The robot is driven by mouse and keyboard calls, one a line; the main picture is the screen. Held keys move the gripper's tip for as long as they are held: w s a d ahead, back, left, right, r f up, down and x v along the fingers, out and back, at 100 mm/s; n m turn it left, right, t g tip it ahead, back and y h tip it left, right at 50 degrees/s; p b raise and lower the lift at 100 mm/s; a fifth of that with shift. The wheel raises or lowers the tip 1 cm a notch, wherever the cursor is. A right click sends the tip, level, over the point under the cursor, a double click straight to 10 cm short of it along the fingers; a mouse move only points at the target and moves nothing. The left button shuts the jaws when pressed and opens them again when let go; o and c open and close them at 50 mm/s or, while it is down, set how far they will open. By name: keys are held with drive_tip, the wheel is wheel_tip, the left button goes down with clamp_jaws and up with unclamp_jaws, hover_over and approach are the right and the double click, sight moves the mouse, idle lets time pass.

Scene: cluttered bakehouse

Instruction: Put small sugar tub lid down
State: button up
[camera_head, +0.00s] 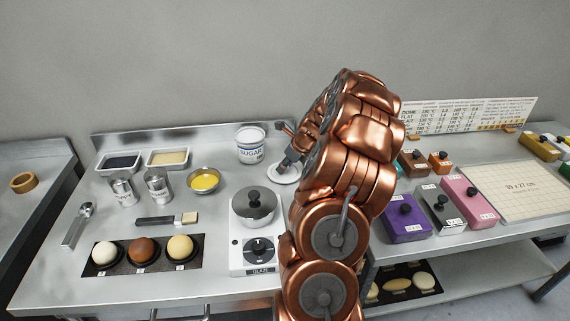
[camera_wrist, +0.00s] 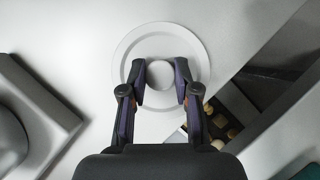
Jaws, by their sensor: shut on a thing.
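The small sugar tub lid (camera_head: 283,175) is a white disc, level, just right of the sugar tub in the head view. In the wrist view the lid (camera_wrist: 126,54) shows as a pale ring with a round raised knob (camera_wrist: 160,73) at its middle. My gripper (camera_wrist: 160,82) has its two dark fingers on either side of the knob, shut on it. In the head view my gripper (camera_head: 287,163) is partly hidden by my arm. The white sugar tub (camera_head: 249,150) stands upright with its top uncovered. I cannot tell whether the lid touches the bench.
A lidded pot (camera_head: 253,207) on a glaze warmer stands in front of the lid. A bowl of yellow liquid (camera_head: 204,180) is to the left. Coloured boxes (camera_head: 404,222) stand right of my arm. The bench edge shows on the right in the wrist view.

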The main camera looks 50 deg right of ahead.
drive_tip(key=shift+f, duration=0.1)
drive_tip(key=o, duration=0.9)
drive_tip(key=shift+c, duration=0.2)
